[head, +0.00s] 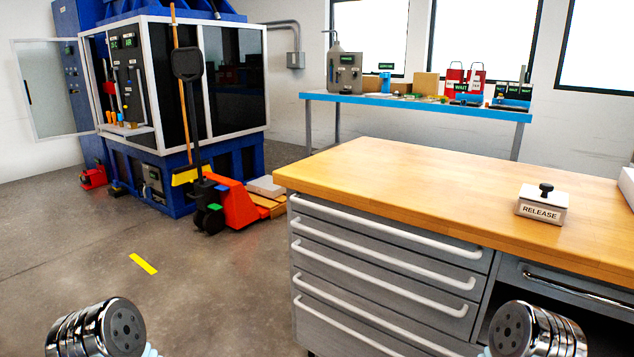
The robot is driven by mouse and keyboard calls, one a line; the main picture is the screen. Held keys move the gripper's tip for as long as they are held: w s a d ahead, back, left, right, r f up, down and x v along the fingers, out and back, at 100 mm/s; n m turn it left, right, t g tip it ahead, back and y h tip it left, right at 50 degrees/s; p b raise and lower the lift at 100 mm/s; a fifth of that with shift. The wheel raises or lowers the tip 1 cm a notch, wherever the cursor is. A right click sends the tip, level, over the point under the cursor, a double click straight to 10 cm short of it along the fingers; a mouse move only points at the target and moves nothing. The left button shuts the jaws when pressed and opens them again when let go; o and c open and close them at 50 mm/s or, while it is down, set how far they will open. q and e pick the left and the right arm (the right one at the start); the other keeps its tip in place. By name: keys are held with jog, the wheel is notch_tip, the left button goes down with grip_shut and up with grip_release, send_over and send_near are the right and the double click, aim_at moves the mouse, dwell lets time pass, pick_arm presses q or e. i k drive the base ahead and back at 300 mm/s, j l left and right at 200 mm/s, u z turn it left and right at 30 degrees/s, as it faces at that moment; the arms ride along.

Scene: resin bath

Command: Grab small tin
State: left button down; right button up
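A small pale metal box-shaped tin (541,205) with a black knob on top and a label reading RELEASE stands upright on the wooden top of the workbench (420,190), toward its right side. Nothing touches it. Chrome round parts of my two arms show at the bottom left and bottom right edges. Neither gripper's fingers are in view, and both arm parts are low and apart from the tin.
The bench has grey drawers with white handles (385,258) facing me. A white object (627,184) is cut off at the right edge. A blue table (420,106) with several items stands behind. A red pallet jack (232,202) and blue machine stand left. Most of the benchtop is clear.

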aim_at(534, 209)
jog(key=i+j, duration=0.35)
jog(key=j+z, duration=0.1)
jog(key=z, duration=0.3)
jog(key=i+j+z, duration=0.1)
jog(key=z, duration=0.3)
jog(key=j+z, duration=0.1)
jog(key=z, duration=0.3)
jog(key=j+z, duration=0.15)
jog(key=z, duration=0.25)
